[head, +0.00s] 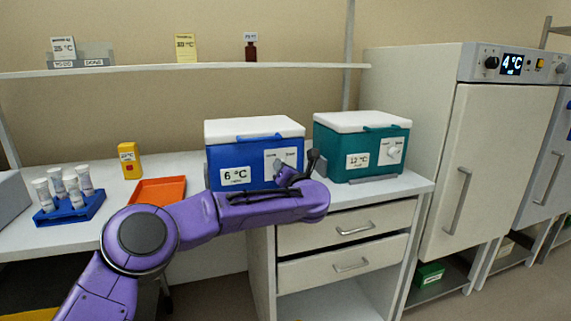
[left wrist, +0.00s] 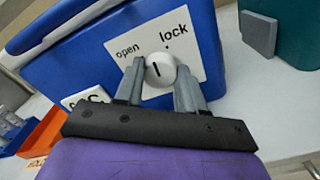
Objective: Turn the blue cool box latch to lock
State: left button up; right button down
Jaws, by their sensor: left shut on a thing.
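The blue cool box (head: 240,160) has a white lid and a 6 °C label, and stands on the bench. Its latch is a round white knob (left wrist: 160,70) on a white plate (left wrist: 187,55) printed "open" and "lock". A short dark line on the knob stands nearly upright in the left wrist view; I cannot tell which word it marks. My left gripper (head: 287,172) is at the box front, its grey fingers (left wrist: 158,85) shut on the knob from both sides. In the head view it partly hides the knob and plate. My right gripper is not in view.
A teal cool box (head: 335,155) with a 12 °C label stands close on the right. To the left are an orange tray (head: 160,191), a yellow container (head: 129,160) and a blue rack (head: 75,212) of white-capped tubes. Drawers (head: 345,229) lie below the bench top.

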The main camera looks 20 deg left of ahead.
pick_arm(q)
jog(key=shift+m+p, duration=2.7)
jog(key=shift+m, duration=1.4)
jog(key=o, duration=1.1)
jog(key=shift+c, duration=0.2)
jog(key=b+v, duration=0.1)
jog(key=v, duration=0.9)
jog(key=shift+s+d+b, duration=0.2)
jog(key=shift+s+b, duration=0.05)
jog(key=shift+b, duration=0.1)
